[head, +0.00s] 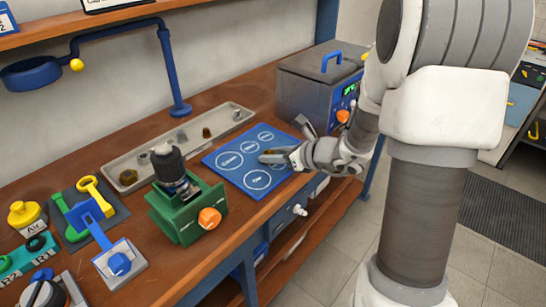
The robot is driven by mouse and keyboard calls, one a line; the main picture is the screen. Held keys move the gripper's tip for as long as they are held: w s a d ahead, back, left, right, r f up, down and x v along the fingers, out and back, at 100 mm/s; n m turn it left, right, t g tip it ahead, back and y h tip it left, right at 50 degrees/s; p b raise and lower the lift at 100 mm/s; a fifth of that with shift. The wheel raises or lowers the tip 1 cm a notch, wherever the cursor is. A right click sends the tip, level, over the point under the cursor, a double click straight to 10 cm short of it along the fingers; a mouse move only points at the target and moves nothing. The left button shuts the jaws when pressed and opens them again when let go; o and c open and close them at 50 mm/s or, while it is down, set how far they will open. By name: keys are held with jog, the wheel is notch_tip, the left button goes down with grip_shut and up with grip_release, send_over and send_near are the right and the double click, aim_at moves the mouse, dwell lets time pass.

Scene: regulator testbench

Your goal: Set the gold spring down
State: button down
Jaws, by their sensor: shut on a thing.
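My gripper (266,156) is low over the blue mat (214,160), reaching in from the right. The mat has several white labelled circles. The gripper is shut on a small brownish-gold thing (270,152), which looks like the gold spring. The fingers partly hide it, and I cannot tell whether it touches the mat. The gripper covers part of the mat's middle right.
A long grey tray (228,121) with several small parts lies behind the mat. A green fixture (180,224) with a dark-topped regulator stands to the left. A grey box (305,90) with a blue handle stands at the back right. The bench's front edge is close below the arm.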

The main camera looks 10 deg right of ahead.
jog(key=shift+r, duration=0.1)
jog(key=c, duration=1)
grip_release()
jog(key=shift+f, duration=0.25)
jog(key=o, duration=0.4)
jog(key=shift+o, duration=0.2)
jog(key=shift+r, duration=0.2)
jog(key=shift+d+r, duration=0.1)
jog(key=shift+r, duration=0.1)
jog(key=p+v, duration=0.2)
jog(key=v, duration=0.9)
jog(key=shift+s+d+p, duration=0.15)
jog(key=shift+s+p, duration=0.25)
jog(key=shift+s, duration=0.05)
